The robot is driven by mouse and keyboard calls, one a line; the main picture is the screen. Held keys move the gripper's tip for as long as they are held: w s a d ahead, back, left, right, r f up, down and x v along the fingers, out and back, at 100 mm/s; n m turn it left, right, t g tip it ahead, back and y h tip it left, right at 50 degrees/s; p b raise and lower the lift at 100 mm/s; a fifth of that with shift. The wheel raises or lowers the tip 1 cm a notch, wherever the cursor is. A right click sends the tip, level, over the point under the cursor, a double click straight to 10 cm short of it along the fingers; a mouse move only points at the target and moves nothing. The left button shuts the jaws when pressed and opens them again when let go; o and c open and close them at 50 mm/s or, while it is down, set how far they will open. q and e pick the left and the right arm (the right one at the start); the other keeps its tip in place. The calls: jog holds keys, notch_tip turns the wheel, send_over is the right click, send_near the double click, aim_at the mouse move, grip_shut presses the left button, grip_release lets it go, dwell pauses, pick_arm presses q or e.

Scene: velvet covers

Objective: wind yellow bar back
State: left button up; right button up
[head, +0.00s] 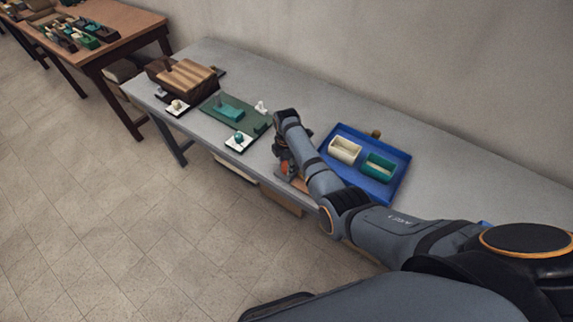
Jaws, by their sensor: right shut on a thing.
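No yellow bar can be made out in the head view. My right gripper (286,174) points down at the front edge of the grey table, left of the blue tray. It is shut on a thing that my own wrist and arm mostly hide. An orange-brown patch (300,185) shows just beside the gripper, low at the table edge; I cannot tell what it belongs to. My left gripper is not in view.
The blue tray (335,178) holds a cream container (345,148) and a teal container (379,166). Left of my gripper are a green board (213,107), a striped brown box (188,76), and white plates with a cream knob (177,105) and a teal knob (239,140).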

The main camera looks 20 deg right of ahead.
jog(key=m+p, duration=0.2)
jog(key=m, duration=0.1)
jog(key=shift+r, duration=0.15)
jog(key=m+p, duration=0.1)
jog(key=m, duration=0.2)
jog(key=shift+m, duration=0.3)
jog(key=m+p, duration=0.1)
jog(key=m, duration=0.3)
jog(key=shift+w+m, duration=0.1)
jog(key=shift+m, duration=0.2)
jog(key=shift+m+p, duration=0.45)
jog(key=shift+m, duration=1.55)
jog(key=o, duration=1.2)
notch_tip(320, 180, up, 12)
jog(key=shift+f, duration=0.1)
